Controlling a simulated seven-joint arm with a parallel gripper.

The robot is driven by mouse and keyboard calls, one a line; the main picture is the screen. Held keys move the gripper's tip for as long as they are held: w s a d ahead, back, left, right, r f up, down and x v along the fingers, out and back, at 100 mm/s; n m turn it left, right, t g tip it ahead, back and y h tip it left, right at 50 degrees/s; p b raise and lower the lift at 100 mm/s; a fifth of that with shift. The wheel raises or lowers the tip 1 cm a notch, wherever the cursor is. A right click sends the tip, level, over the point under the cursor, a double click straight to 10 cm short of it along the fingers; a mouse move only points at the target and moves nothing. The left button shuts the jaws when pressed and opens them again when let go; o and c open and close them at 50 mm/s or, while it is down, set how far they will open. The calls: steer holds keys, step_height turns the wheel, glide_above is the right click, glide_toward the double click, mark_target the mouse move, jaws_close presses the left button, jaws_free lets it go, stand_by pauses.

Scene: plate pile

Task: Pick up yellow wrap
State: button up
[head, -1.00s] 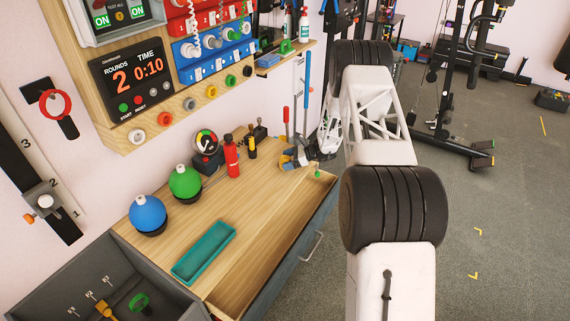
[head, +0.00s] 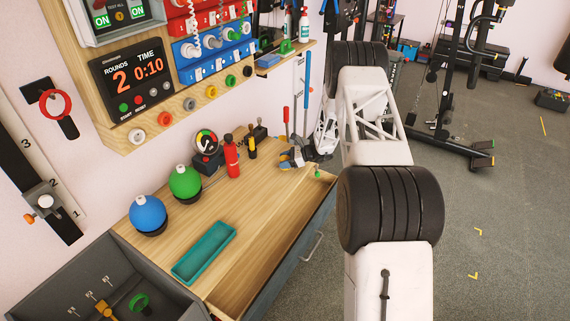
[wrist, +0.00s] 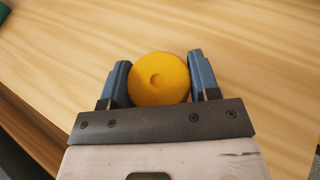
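The yellow wrap, a round roll with a small dimple in its middle (wrist: 159,79), lies between the two blue-grey fingers of my gripper (wrist: 160,72) in the wrist view. The fingers stand at its left and right sides, spread wide, with no clear gap on either side. I cannot tell whether they press on it. In the head view my gripper (head: 292,158) is low over the far end of the wooden bench top (head: 185,235). The wrap is hard to make out there.
A teal tray (head: 204,252), a blue ball (head: 147,214), a green ball (head: 185,182) and a red bottle (head: 231,156) stand on the bench. An open drawer (head: 318,236) runs along the front. A panel with a timer (head: 130,80) hangs on the wall.

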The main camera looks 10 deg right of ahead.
mark_target(284, 158)
steer(key=c, duration=0.3)
steer(key=shift+r, duration=0.15)
steer(key=shift+r, duration=1.7)
steer(key=s, duration=0.5)
steer(key=s+r, duration=0.1)
steer(key=s, duration=0.4)
steer(key=s+a, duration=0.1)
steer(key=s, duration=0.5)
steer(key=shift+r, duration=0.15)
